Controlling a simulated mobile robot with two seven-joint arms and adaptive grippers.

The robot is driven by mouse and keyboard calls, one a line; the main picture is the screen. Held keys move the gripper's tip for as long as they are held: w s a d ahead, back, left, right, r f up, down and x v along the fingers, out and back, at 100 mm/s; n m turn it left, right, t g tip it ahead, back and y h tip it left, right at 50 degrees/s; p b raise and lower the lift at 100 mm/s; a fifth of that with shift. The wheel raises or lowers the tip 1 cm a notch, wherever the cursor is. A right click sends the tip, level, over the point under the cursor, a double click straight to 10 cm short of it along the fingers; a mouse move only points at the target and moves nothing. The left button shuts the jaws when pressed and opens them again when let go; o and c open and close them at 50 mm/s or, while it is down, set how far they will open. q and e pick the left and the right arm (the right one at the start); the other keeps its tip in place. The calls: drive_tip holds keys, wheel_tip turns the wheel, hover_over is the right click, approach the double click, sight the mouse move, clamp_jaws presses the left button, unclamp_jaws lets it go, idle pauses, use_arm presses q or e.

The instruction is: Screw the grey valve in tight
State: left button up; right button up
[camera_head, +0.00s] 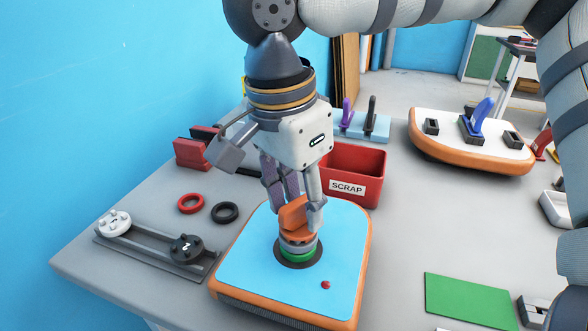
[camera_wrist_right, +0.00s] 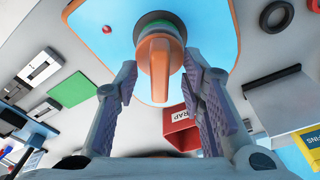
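The valve (camera_head: 298,241) has a grey collar, an orange winged handle (camera_wrist_right: 158,60) on top and a green ring beneath. It sits upright in the dark round port of a blue board with an orange edge (camera_head: 240,245). My right gripper (camera_head: 299,205) is over the valve, pointing down. The handle's far side is partly hidden in the head view. My left gripper is not in view.
A red SCRAP bin (camera_head: 352,178) stands right behind the board. A red ring (camera_head: 191,204) and a black ring (camera_head: 225,212) lie to the left, near a rail with two knobs (camera_head: 160,252). A green mat (camera_head: 470,301) lies to the right. Another board (camera_head: 440,152) stands at the back right.

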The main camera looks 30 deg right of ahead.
drive_tip(key=shift+f, duration=0.15)
clamp_jaws()
drive_tip(key=m, duration=0.3)
drive_tip(key=shift+g, duration=0.3)
drive_tip(key=shift+m+g, duration=0.3)
drive_tip(key=shift+m, duration=2.1)
drive_tip(key=m, duration=0.6)
drive_tip(key=shift+g+y, duration=0.4)
drive_tip(key=m+y, duration=0.1)
drive_tip(key=m, duration=0.5)
drive_tip(key=shift+m, duration=0.4)
